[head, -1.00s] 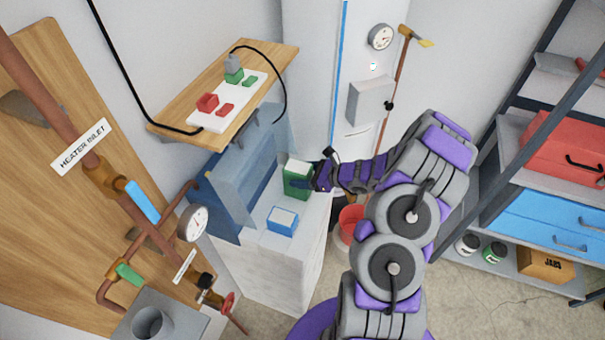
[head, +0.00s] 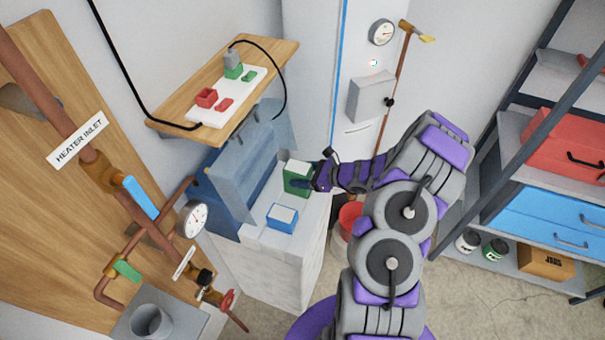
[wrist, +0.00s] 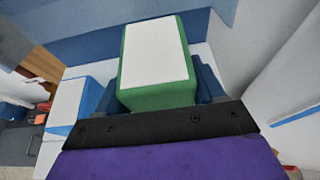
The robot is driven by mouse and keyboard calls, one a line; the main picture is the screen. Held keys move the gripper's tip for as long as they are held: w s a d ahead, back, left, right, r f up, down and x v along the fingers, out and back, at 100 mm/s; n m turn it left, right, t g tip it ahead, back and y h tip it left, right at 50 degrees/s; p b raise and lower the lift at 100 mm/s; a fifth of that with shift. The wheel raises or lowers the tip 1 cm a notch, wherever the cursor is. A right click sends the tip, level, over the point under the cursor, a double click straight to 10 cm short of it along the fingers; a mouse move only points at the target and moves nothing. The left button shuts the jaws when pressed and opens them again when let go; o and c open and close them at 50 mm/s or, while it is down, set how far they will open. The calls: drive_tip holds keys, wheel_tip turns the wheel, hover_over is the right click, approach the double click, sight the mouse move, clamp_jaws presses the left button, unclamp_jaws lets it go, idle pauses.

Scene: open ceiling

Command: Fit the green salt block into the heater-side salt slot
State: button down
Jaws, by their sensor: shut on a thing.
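The green salt block (head: 296,177), green with a white top, is at the right side of the white cabinet top in the head view. My gripper (head: 306,180) is shut on it from the right. In the wrist view the block (wrist: 156,62) sits between my dark blue fingers (wrist: 160,90). A blue block with a white top (head: 282,218) stands on the cabinet top in front of it; it also shows at left in the wrist view (wrist: 75,103). A blue housing (head: 235,175) stands behind the blocks. I cannot make out the heater-side slot.
Copper pipes with a gauge (head: 192,217) are at left. A red bucket (head: 350,214) stands right of the white cabinet (head: 285,260). Metal shelving (head: 520,205) is at far right.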

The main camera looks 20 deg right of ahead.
drive_tip(key=shift+f+b, duration=1.2)
drive_tip(key=shift+f, duration=1.5)
drive_tip(key=shift+c, duration=0.2)
unclamp_jaws()
drive_tip(key=p+v, duration=0.2)
drive_tip(key=v, duration=1.5)
drive_tip(key=shift+s+p, duration=0.2)
drive_tip(key=shift+p, duration=0.15)
drive_tip(key=shift+d, duration=0.15)
